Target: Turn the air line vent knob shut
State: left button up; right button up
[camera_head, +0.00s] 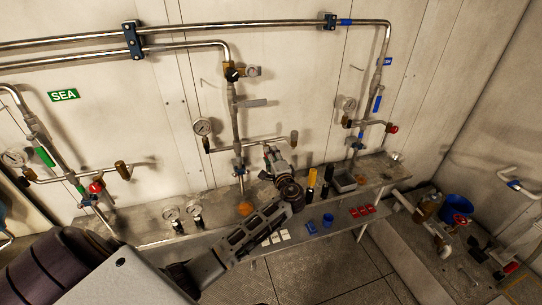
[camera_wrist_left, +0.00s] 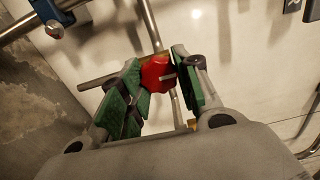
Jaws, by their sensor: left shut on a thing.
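A red knob (camera_wrist_left: 157,74) sits between the green-padded fingers of my left gripper (camera_wrist_left: 160,84) in the left wrist view. The gripper is shut on it. A metal pipe runs behind the knob. In the head view my left gripper (camera_head: 272,154) is at the lower end of the middle pipe branch, near the wall, and hides the knob there. No label shows beside this knob. My right gripper is in neither view.
Other red knobs show on the left branch (camera_head: 96,187) and right branch (camera_head: 393,128). A pressure gauge (camera_head: 203,127) is left of my gripper.

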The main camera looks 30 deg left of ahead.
pick_arm(q)
jog(key=o, duration=1)
jog(key=shift+d, duration=0.1)
jog(key=v, duration=1.2)
